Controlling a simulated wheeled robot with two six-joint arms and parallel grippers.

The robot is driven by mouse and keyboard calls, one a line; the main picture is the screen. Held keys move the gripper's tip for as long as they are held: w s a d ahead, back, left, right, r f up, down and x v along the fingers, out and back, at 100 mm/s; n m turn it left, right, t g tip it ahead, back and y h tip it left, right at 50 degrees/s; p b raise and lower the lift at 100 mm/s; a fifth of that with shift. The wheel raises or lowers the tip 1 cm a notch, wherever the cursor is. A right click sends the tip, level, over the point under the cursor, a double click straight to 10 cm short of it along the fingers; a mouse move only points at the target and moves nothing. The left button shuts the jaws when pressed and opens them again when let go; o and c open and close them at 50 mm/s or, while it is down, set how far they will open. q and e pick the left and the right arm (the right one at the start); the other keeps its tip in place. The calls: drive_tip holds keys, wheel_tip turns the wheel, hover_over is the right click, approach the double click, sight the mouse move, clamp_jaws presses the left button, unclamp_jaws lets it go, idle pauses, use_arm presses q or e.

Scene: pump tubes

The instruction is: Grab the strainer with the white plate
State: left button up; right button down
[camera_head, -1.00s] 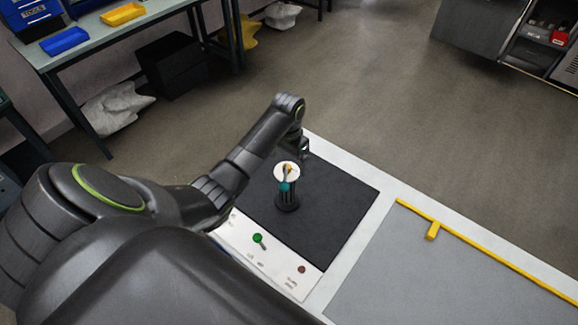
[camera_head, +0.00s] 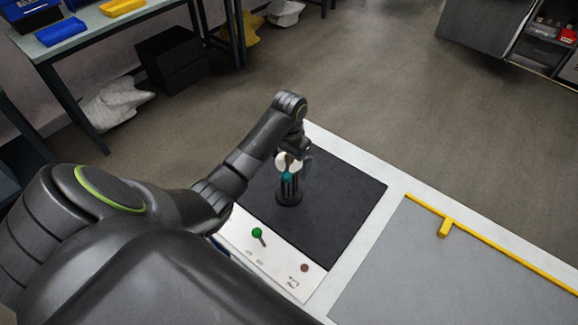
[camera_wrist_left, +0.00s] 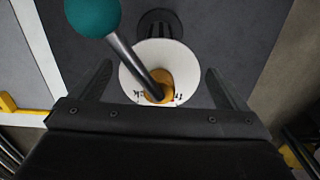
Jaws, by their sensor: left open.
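The strainer's white plate (camera_head: 281,161) shows above a dark stand (camera_head: 289,193) on the black mat, partly hidden by my left gripper (camera_head: 296,158). In the left wrist view the white plate (camera_wrist_left: 180,58) is round, with an orange centre (camera_wrist_left: 158,88) and a dark rod ending in a teal ball (camera_wrist_left: 93,14). The teal ball also shows in the head view (camera_head: 286,176). My left gripper (camera_wrist_left: 160,78) is open, with one finger on each side of the plate. I cannot tell whether the fingers touch it. My right gripper is not in view.
The black mat (camera_head: 335,195) lies on a white table beside a panel with a green knob (camera_head: 257,232) and a brown-red knob (camera_head: 304,268). A grey area with a yellow rail (camera_head: 500,248) lies to the right. The mat around the stand is clear.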

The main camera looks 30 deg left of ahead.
use_arm(q)
drive_tip(key=shift+s, duration=0.1)
drive_tip(key=c, duration=1.8)
